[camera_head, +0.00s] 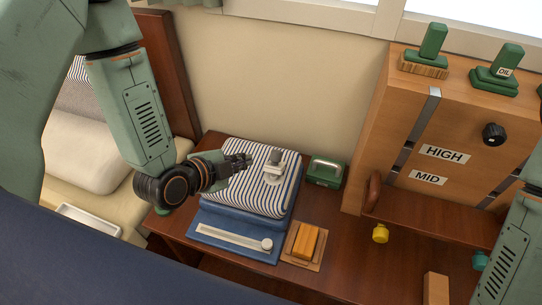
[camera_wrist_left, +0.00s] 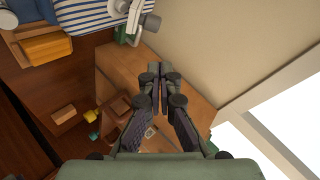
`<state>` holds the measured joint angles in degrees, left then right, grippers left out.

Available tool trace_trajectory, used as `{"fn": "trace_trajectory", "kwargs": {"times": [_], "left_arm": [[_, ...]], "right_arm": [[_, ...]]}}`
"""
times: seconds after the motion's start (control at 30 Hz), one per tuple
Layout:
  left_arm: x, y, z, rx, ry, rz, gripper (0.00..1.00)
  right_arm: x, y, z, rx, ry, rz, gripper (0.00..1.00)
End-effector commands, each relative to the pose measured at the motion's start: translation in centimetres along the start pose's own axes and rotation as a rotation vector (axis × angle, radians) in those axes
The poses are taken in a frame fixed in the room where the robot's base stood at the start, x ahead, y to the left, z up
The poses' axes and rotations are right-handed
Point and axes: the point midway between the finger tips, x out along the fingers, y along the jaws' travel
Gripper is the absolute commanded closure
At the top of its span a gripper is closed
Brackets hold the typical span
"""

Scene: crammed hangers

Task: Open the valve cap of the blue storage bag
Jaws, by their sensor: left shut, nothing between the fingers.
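The blue storage bag (camera_head: 205,219) lies on the wooden desk, with a blue-and-white striped bulging top that also shows in the wrist view (camera_wrist_left: 85,14). A white valve with a grey knob-like cap (camera_head: 276,157) stands on the striped top, towards its right side. The valve also shows at the top of the wrist view (camera_wrist_left: 133,20); whether its cap is loose cannot be told. My left gripper (camera_head: 247,160) is shut and empty, above the striped top just left of the valve, apart from it. Its closed fingers show in the wrist view (camera_wrist_left: 160,72). My right gripper is out of view.
A white strip with a round knob (camera_head: 267,244) lies along the bag's front. A yellow-orange block (camera_head: 306,241) sits on a wooden tray to the right. A green box (camera_head: 326,171) stands behind. A wooden cabinet (camera_head: 400,120) labelled HIGH and MID rises at right.

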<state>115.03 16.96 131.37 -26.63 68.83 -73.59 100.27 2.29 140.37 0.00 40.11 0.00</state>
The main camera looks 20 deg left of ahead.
Motion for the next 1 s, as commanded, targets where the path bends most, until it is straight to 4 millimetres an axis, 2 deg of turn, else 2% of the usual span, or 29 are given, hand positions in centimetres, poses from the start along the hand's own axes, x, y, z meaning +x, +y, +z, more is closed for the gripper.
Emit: {"fn": "trace_trajectory", "kwargs": {"times": [0.1, 0.2, 0.47, 1.0], "left_arm": [[-0.1, 0.1, 1.0, 0.18, -0.043, 0.012, 1.0], [-0.1, 0.3, 1.1, 0.293, -0.045, 0.021, 1.0], [0.8, 0.3, 1.1, 0.379, -0.042, 0.024, 1.0], [10.0, 0.6, 1.2, 0.376, -0.04, 0.022, 1.0]], "right_arm": [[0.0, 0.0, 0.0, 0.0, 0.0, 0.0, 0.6], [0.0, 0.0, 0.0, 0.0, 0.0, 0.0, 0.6], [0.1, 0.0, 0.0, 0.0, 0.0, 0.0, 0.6], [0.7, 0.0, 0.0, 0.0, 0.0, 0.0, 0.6]]}}
